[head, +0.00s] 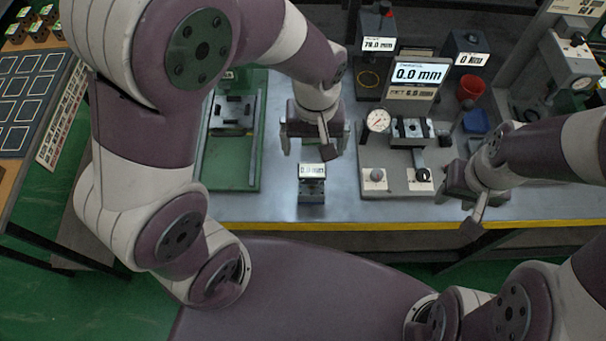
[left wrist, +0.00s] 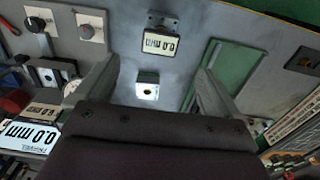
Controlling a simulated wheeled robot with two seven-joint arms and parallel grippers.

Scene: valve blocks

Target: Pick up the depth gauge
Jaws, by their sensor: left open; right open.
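The depth gauge appears to be the small grey device with a white "0.0 mm" display (head: 312,171), standing on the bench near its front edge. In the left wrist view its display (left wrist: 160,43) is upside down, just beyond the fingertips. My left gripper (head: 314,148) is open and empty above the bench, behind the gauge in the head view. Its two fingers (left wrist: 157,68) are spread wide, and a small light block with a dark hole (left wrist: 147,90) shows between them, below. My right gripper (head: 466,205) is open near the front edge at the right, away from the gauge.
A green tray (head: 228,165) lies left of the gauge. To the right, a grey fixture plate (head: 397,186) carries a dial gauge (head: 378,120), a valve block (head: 410,130) and knobs. A red cup (head: 470,88) and blue bin (head: 475,121) stand behind.

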